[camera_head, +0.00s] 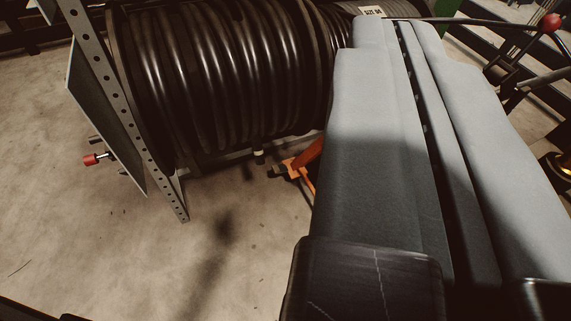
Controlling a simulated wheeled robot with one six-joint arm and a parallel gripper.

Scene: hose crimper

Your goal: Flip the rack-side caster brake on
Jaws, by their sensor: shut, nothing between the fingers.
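My gripper (396,22) fills the right half of the view as long grey-blue parts running away from me, with a narrow dark slot between them. It is shut, and nothing shows between its fingers. An orange part (304,160) with a small dark end sits low near the floor, just left of my gripper, which hides its right side. It may belong to the caster brake, but I cannot tell. No caster wheel shows clearly, and the brake's position cannot be read.
A large reel of black hose (225,75) stands in a perforated metal rack post (125,110) at the upper left. A red knob (90,160) sticks out left of the post. Another red knob (551,21) is at the upper right. Concrete floor (150,255) at the lower left is clear.

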